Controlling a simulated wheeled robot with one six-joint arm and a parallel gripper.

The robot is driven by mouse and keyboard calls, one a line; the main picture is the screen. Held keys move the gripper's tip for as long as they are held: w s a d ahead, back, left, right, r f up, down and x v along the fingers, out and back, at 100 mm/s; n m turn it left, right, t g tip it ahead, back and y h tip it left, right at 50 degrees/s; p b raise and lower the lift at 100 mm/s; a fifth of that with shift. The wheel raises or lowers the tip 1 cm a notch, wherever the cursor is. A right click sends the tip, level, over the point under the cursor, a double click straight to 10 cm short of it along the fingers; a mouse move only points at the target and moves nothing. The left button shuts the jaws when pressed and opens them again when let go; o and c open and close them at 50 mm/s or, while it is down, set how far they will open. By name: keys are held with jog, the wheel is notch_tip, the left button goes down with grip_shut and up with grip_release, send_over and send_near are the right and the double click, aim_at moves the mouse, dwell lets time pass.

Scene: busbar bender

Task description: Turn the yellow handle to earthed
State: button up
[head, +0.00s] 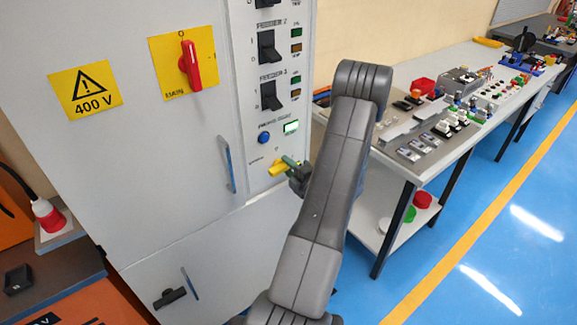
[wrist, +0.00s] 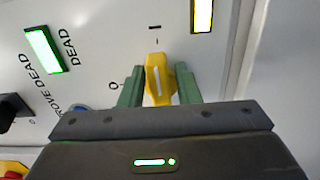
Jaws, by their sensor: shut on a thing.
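The yellow handle (head: 278,169) is low on the grey control strip of the cabinet. In the wrist view the yellow handle (wrist: 156,72) stands nearly upright, its white line pointing at the "I" mark (wrist: 155,28) above it. An "O" mark (wrist: 113,86) is to its left. My gripper (head: 291,162) is at the handle. In the wrist view the green fingers of my gripper (wrist: 160,88) are shut on the handle, one on each side. The handle's lower part is hidden behind the gripper body.
A green-lit window (wrist: 44,49) beside the word "DEAD" and an amber-lit window (wrist: 203,14) are near the handle. A blue button (head: 264,138) is above it. A red switch (head: 190,65) is on the cabinet door. A workbench (head: 425,165) with parts stands right of my arm.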

jog(key=shift+s+a+f, duration=0.1)
jog(key=shift+s+f, duration=0.05)
jog(key=shift+f, duration=0.1)
jog(key=o, duration=0.7)
jog(key=shift+r, duration=0.15)
jog(key=b+v, duration=0.2)
jog(key=v, duration=1.1)
jog(key=shift+s+d, duration=0.25)
jog(key=shift+s, duration=0.05)
jog(key=p+x, duration=0.2)
jog(key=x, duration=1.2)
jog(key=shift+d, duration=0.1)
